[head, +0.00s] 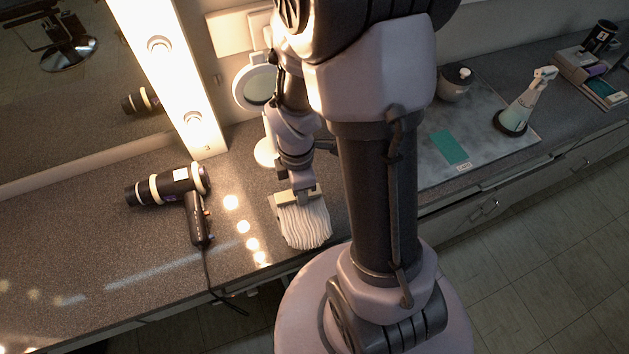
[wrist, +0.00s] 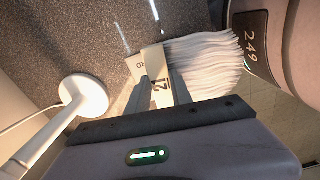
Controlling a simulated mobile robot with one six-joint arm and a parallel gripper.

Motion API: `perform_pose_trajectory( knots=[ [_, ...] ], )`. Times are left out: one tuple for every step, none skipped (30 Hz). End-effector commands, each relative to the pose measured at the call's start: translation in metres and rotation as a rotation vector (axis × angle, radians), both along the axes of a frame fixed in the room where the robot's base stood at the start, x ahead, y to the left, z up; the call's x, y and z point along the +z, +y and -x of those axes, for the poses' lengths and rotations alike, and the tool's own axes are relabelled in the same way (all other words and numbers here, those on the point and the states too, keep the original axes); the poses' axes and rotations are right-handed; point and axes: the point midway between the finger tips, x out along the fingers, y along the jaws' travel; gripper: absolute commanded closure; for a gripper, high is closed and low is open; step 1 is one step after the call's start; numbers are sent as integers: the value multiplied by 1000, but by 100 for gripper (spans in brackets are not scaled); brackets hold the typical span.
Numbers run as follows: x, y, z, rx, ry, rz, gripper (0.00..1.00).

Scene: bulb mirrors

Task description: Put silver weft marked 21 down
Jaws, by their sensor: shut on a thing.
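The silver weft marked 21 (head: 302,224) is a pale, wavy bundle of hair with a flat cream band. It shows over the speckled grey counter, close to the front edge; I cannot tell whether it touches the surface. My gripper (head: 296,191) is shut on its band. The strands of the weft (wrist: 207,62) spread to the right, towards a rounded part of my own body marked 249.
A black hair dryer (head: 168,185) lies left on the counter (head: 95,235), its cord hanging over the edge. A round mirror on a white stand (head: 256,87) is behind my gripper. Right, a grey mat (head: 470,115) holds a green card (head: 450,147), a spray bottle (head: 526,101) and a lidded pot (head: 454,86).

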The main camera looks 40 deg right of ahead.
Motion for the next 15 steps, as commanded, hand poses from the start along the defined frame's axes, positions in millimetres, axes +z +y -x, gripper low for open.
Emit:
perform_pose_trajectory(
  knots=[
    [-1, -2, 5, 48, 1, 0, 100],
    [-2, -4, 6, 74, 0, 0, 100],
    [-3, -7, 6, 96, -1, 0, 100],
    [-4, -12, 5, 106, -1, 0, 100],
    [-5, -17, 3, 110, -1, 0, 100],
    [-7, -28, -1, 112, -2, 1, 100],
    [-8, -37, -6, 111, -3, 1, 100],
    [-10, -47, -10, 111, -2, 1, 100],
    [-11, -60, -15, 110, -2, 1, 100],
    [-13, -69, -20, 111, -2, 1, 100],
    [-14, -79, -24, 110, -2, 1, 100],
    [-15, -93, -31, 110, -2, 1, 100],
    [-16, -102, -35, 111, -2, 2, 100],
    [-17, -112, -39, 111, -2, 2, 100],
    [-18, -122, -44, 111, -2, 1, 100]
  ],
)
